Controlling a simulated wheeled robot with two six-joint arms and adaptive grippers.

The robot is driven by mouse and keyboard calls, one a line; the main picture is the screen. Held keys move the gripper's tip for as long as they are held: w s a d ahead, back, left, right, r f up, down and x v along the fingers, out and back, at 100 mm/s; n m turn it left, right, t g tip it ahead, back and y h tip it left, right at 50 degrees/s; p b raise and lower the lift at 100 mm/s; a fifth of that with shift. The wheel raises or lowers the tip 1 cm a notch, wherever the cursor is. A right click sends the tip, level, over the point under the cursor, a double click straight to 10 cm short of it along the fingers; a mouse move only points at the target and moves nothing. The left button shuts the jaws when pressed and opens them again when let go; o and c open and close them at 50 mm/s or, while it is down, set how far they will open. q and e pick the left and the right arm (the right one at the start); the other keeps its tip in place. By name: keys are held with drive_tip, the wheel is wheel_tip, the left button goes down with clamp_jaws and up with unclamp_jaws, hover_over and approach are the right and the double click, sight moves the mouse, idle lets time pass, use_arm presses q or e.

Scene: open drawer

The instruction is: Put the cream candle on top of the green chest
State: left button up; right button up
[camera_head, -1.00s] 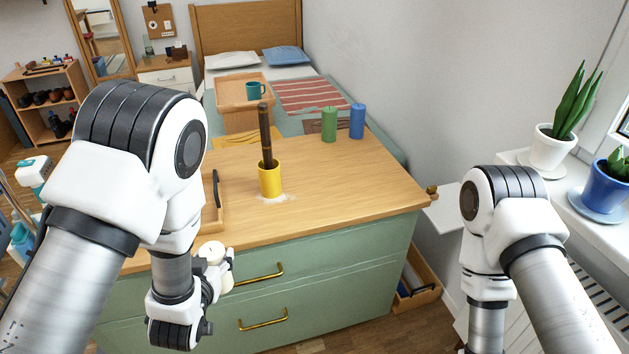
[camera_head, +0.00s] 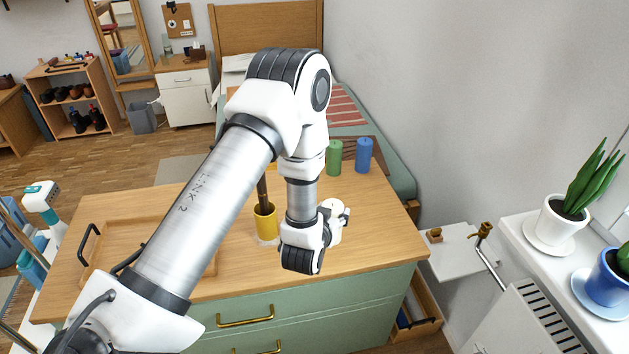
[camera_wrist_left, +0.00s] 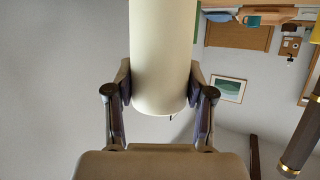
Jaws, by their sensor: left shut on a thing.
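The cream candle (camera_wrist_left: 163,55) is held between the fingers of my left gripper (camera_wrist_left: 162,95) in the left wrist view. In the head view my left gripper (camera_head: 338,218) is over the right part of the wooden top of the green chest (camera_head: 320,303). The candle is mostly hidden there by the gripper and wrist. I cannot tell whether its base touches the top. My right gripper is out of view.
A wooden tray (camera_head: 135,235) lies at left. The chest's right front top is clear.

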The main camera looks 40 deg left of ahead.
use_arm(q)
drive_tip(key=w+a+f, duration=0.1)
drive_tip(key=w, duration=0.1)
drive_tip(key=w+a+f+p, duration=0.1)
drive_tip(key=w+a+f, duration=0.1)
drive_tip(key=w, duration=0.1)
drive_tip(key=w+a+f+p, duration=0.1)
drive_tip(key=w+a+f, duration=0.1)
drive_tip(key=shift+w+a, duration=0.15)
drive_tip(key=shift+w, duration=0.05)
drive_tip(key=shift+s+f, duration=0.1)
drive_tip(key=o, duration=1.4)
drive_tip(key=shift+c, duration=0.2)
